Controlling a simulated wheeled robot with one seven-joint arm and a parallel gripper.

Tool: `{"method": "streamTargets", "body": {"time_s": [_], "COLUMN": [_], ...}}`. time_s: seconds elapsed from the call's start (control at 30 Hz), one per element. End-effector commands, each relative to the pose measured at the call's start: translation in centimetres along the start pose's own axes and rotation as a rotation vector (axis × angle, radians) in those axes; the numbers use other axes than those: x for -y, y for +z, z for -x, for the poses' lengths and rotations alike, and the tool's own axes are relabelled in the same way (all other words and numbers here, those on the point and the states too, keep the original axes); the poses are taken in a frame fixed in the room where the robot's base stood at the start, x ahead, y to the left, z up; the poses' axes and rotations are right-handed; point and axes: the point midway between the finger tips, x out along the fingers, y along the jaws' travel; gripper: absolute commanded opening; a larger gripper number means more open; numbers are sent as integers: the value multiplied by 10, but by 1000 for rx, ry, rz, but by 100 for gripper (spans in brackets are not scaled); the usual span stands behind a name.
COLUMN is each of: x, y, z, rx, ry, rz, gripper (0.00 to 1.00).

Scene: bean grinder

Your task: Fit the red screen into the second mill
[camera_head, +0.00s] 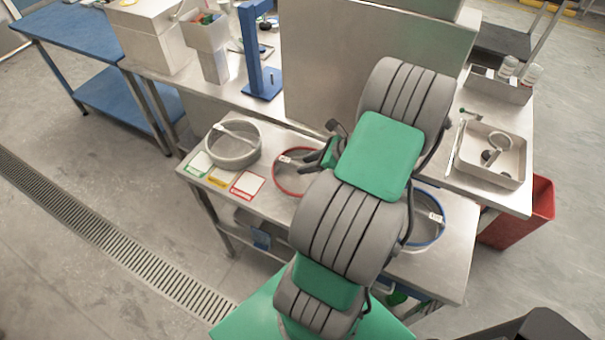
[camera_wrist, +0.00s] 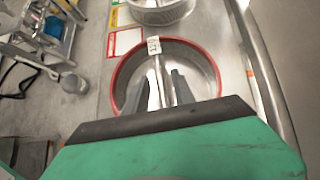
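The red screen (camera_head: 277,180) is a round red-rimmed ring lying on the steel bench, partly hidden behind my arm in the head view. In the wrist view the red screen (camera_wrist: 119,72) lies under my gripper (camera_wrist: 160,80). A thin bar with a white tag crosses the ring. The two fingers are spread over the near part of the ring, one on each side of the bar. No grip on the bar shows. In the head view my gripper (camera_head: 318,158) is at the right of the ring's visible part. I cannot identify the second mill.
A grey screen (camera_head: 233,162) stands left of the red one, and a blue-rimmed screen (camera_head: 437,222) lies to the right. Coloured cards (camera_head: 247,185) lie along the bench's front edge. A large steel housing (camera_head: 325,75) and a blue stand (camera_head: 250,60) are behind.

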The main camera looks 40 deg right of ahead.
Motion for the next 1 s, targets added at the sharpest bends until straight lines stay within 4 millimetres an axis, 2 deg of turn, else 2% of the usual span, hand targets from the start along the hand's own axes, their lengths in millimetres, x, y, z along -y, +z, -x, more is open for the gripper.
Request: {"method": "streamTargets", "body": {"time_s": [0.03,0.37,1.0], "x": [0,0,0], "y": [0,0,0], "z": [0,0,0], "rx": [0,0,0], "ry": [0,0,1], "rz": [0,1,1], "gripper": [26,0,0]}}
